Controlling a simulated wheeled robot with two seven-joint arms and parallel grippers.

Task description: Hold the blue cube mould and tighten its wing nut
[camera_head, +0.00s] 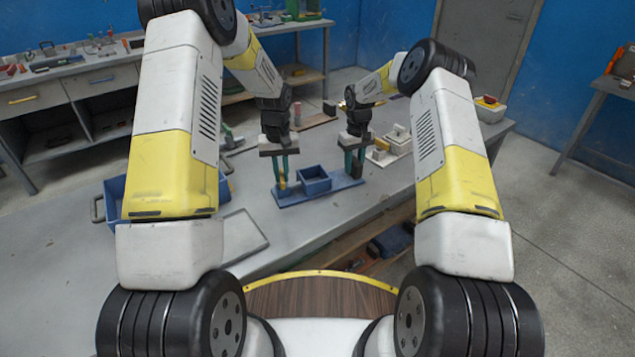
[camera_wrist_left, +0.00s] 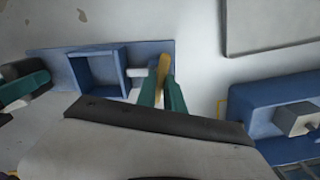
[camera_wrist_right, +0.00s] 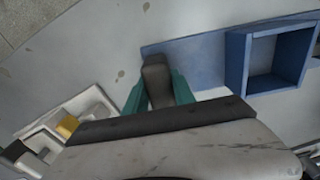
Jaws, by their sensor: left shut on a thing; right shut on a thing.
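The blue cube mould (camera_head: 316,174) is an open square box on a flat blue base plate (camera_head: 296,197) on the grey table. It also shows in the left wrist view (camera_wrist_left: 70,72) and right wrist view (camera_wrist_right: 238,70). My left gripper (camera_head: 280,178) points down at the plate's left end, its green fingers shut on the yellow wing nut (camera_wrist_left: 162,66). A pale rod (camera_wrist_left: 100,71) lies between box and nut. My right gripper (camera_head: 355,164) is shut on a dark grey block (camera_wrist_right: 156,78) at the plate's right end. The fingers partly hide both held parts.
A blue crate (camera_head: 113,193) and a shallow grey tray (camera_head: 264,239) lie on the left of the table. The table in front of the mould is clear.

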